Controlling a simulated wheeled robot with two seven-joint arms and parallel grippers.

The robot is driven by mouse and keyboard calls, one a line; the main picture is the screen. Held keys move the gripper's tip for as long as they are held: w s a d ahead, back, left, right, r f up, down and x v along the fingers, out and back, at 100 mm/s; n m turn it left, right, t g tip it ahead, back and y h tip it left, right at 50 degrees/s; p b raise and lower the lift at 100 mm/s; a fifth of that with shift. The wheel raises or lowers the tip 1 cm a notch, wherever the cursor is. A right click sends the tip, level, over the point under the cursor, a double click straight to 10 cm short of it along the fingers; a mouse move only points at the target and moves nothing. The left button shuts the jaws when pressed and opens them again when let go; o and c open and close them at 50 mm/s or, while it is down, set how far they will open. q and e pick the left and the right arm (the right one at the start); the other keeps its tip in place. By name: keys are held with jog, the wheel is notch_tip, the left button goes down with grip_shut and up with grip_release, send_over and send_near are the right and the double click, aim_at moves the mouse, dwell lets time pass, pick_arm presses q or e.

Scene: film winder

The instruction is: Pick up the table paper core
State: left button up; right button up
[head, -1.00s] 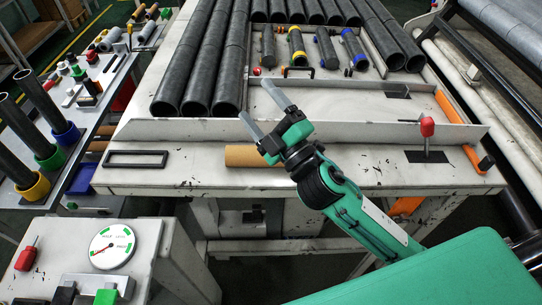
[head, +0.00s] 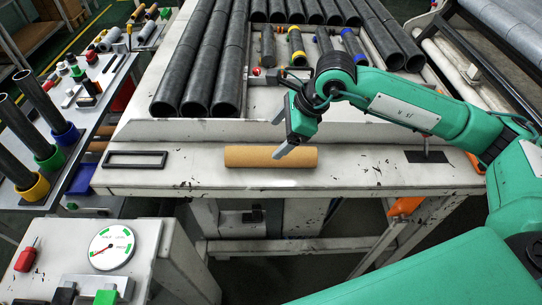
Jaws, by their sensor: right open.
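The paper core (head: 262,157) is a tan-brown cylinder lying on its side, left to right, on the front ledge of the table (head: 190,178). My right gripper (head: 281,135) reaches in from the right and points down with open, empty jaws. In the picture its fingers overlap the core's right half, one finger crossing in front of it. I cannot tell whether they touch it. My left gripper is not in view.
A low white wall (head: 180,131) runs behind the core. Black tubes (head: 200,60) lie behind it. A black rectangular frame (head: 135,159) is left of the core. A round dial (head: 111,247) stands at lower left.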

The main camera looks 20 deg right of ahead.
aim_at(269, 151)
jog(key=shift+h, duration=0.7)
jog(key=w+f+p, duration=0.1)
jog(key=f, duration=0.1)
jog(key=w+f+p, duration=0.1)
jog(key=f, duration=0.2)
jog(key=w+f+p, duration=0.1)
jog(key=f, duration=0.1)
jog(key=shift+w+d+f, duration=0.1)
jog(key=shift+w+f, duration=0.1)
jog(key=shift+f, duration=0.1)
jog(key=shift+w+a+f+p, duration=0.1)
jog(key=shift+a+f+p, duration=0.1)
jog(key=shift+f+p, duration=0.3)
jog(key=p+x, duration=0.2)
jog(key=x, duration=0.1)
jog(key=shift+w+a+f+p, duration=0.15)
jog(key=shift+a+f+p, duration=0.05)
jog(key=shift+f+p, duration=0.1)
jog(key=shift+w+f, duration=0.1)
jog(key=shift+f, duration=0.15)
jog(key=c, duration=1.1)
jog(key=shift+r, duration=0.1)
jog(key=shift+c, duration=0.2)
